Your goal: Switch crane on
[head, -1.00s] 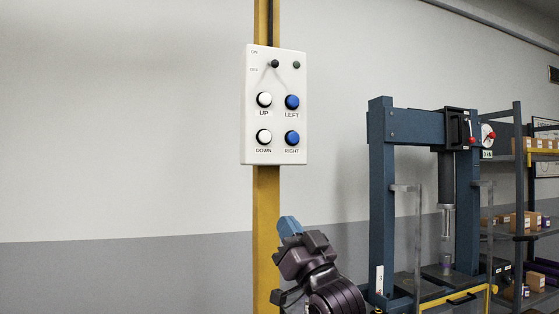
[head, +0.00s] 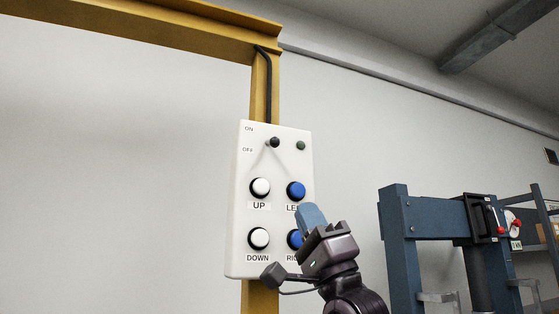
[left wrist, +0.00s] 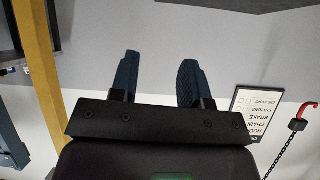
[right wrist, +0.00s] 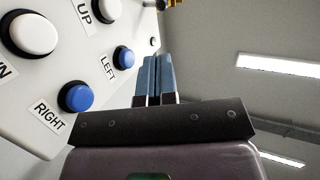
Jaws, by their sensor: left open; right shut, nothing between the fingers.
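The white crane control panel (head: 247,215) hangs on a yellow post. Its black-knobbed switch (head: 274,142) is near the top, right of the ON and OFF labels; I cannot tell its setting for sure. A dark green lamp (head: 301,146) beside it looks unlit. My right gripper (head: 309,212) is shut and empty, in front of the panel's lower right, partly hiding the LEFT label and RIGHT button. In the right wrist view its blue fingers (right wrist: 157,75) are together beside the LEFT button (right wrist: 123,58); contact is unclear. My left gripper (left wrist: 157,75) is open and empty, away from the panel.
White UP (head: 260,187) and DOWN (head: 259,238) buttons and a blue LEFT button (head: 296,190) sit below the switch. A yellow beam (head: 150,30) runs overhead. A blue press frame (head: 396,240) stands at right. The left wrist view shows a red hook (left wrist: 306,112) and a sign (left wrist: 258,113).

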